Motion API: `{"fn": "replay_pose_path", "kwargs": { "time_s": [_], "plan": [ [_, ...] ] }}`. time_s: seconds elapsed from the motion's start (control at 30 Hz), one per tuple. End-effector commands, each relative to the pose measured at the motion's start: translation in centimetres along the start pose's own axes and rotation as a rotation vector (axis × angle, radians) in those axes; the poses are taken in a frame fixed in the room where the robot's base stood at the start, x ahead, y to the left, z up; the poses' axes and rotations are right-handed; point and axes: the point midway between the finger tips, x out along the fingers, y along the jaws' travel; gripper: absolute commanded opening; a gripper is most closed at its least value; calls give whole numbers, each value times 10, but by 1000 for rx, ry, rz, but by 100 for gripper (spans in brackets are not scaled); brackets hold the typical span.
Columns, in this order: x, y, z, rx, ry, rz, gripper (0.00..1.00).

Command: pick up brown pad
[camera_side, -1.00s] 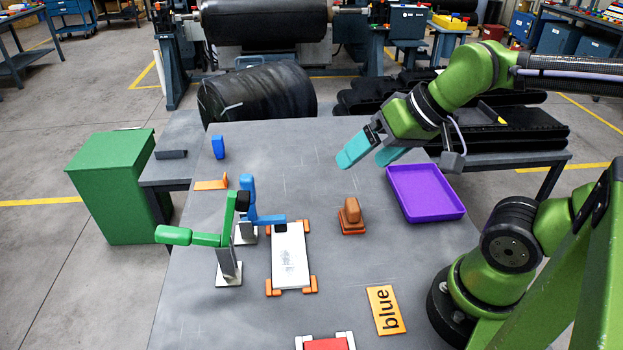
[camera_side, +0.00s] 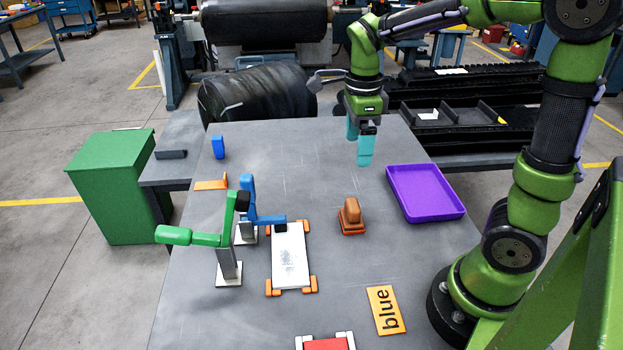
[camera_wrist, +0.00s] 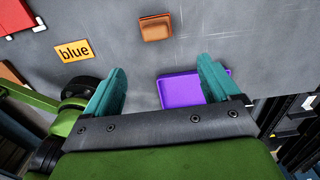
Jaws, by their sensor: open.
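In the wrist view the pad (camera_wrist: 155,28) is at the top centre, beyond the fingertips. My gripper (camera_side: 360,148) has teal fingers pointing down and hangs above the table, behind the pad and apart from it in the side view. In the wrist view its two fingers (camera_wrist: 162,66) are spread with nothing between them.
A purple tray (camera_side: 425,193) is right of the pad. A white plate (camera_side: 290,258) between orange corners and levers with green (camera_side: 205,238) and blue (camera_side: 262,219) handles stand left. A "blue" sign (camera_side: 385,310) lies in front. The table around the pad is clear.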

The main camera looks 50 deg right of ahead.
Motion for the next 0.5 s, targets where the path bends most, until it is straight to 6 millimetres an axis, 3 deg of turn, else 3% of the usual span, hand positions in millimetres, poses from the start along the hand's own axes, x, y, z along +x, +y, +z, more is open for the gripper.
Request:
{"fn": "replay_pose_path", "kwargs": {
  "time_s": [0.17, 0.5],
  "plan": [
    [24, 1, 0, 20, 4, 6, 89],
    [95, 2, 0, 18, 3, 6, 89]
  ]
}}
